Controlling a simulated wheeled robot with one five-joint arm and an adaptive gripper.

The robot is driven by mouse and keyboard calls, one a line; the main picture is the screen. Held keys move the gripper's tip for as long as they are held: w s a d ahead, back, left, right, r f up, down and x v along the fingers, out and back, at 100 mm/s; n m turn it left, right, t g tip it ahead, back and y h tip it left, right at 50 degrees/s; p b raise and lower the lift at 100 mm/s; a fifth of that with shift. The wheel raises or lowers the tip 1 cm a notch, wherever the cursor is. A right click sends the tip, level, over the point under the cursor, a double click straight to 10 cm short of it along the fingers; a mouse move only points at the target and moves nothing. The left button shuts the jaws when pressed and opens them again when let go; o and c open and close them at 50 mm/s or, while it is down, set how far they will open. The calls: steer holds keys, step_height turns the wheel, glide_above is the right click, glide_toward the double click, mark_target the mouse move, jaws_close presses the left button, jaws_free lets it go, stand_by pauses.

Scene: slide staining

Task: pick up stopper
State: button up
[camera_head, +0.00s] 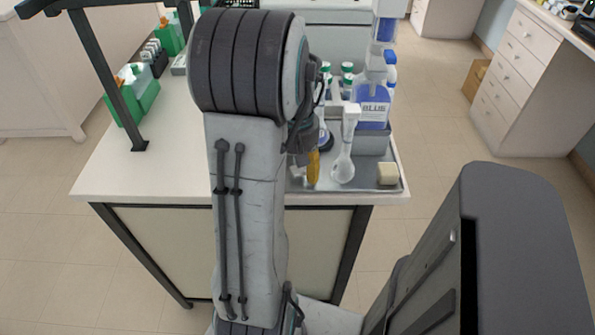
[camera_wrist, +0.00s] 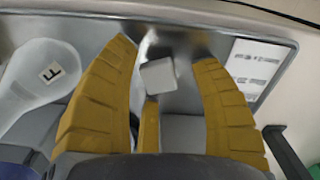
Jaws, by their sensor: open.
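In the wrist view a small pale grey block, which looks like the stopper (camera_wrist: 158,75), lies on the tray between the fingers, nearer the left one. It appears apart from both fingers. In the head view one yellow finger of my gripper (camera_head: 313,167) shows at the tray's front left; my arm hides most of that spot, and I cannot make out the stopper there.
A clear round-bottomed vessel (camera_head: 343,168) lies right beside my gripper; its bulb, labelled F, shows in the wrist view (camera_wrist: 40,78). A blue bottle (camera_head: 372,105) and a beige cube (camera_head: 388,174) are farther right. A white label card (camera_wrist: 246,68) lies at the wrist view's right.

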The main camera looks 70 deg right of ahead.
steer(key=shift+o, duration=0.2)
steer(key=c, duration=0.8)
steer(key=shift+c, duration=0.3)
